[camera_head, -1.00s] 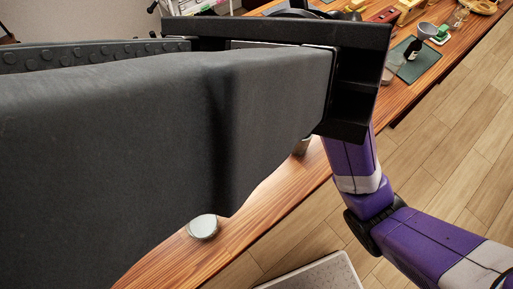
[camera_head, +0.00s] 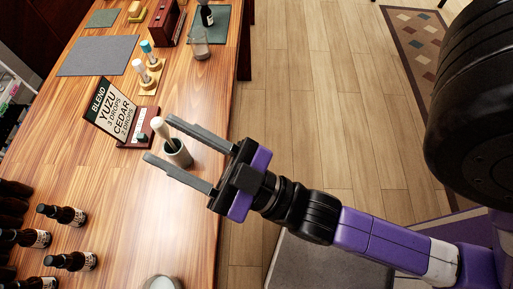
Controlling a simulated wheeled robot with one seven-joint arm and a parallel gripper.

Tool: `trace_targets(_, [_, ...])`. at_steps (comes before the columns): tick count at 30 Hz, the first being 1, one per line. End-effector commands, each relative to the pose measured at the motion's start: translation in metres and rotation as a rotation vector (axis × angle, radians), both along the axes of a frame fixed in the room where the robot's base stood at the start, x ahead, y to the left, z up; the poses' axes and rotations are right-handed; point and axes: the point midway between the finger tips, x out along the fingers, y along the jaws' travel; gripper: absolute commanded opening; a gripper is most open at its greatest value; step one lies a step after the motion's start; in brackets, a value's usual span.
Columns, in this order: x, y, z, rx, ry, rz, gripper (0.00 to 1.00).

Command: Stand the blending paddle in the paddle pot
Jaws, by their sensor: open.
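A grey cylindrical pot (camera_head: 179,154), apparently the paddle pot, stands near the table's right edge. I see no finger closed on the paddle. Height and contact cannot be told from this view.
A blend sign (camera_head: 108,112) on a dark red base stands just left of the pot. Droppers in a wooden stand (camera_head: 150,76) and a glass beaker (camera_head: 200,48) lie beyond. Several dark bottles (camera_head: 62,215) stand lower left. A round pale-topped jar (camera_head: 161,283) is at the bottom edge.

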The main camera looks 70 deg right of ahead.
Motion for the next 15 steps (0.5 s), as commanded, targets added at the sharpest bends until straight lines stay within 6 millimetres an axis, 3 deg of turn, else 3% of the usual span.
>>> trace_targets(1, [-0.012, -0.004, -0.025, 0.024, 0.098, 0.008, 0.42])
trace_targets(6, [-0.059, -0.021, -0.096, 0.095, 0.4, 0.021, 0.42])
trace_targets(10, [-0.096, -0.034, -0.133, 0.128, 0.581, 0.022, 0.42])
trace_targets(15, [-0.125, -0.044, -0.157, 0.148, 0.71, 0.018, 0.42])
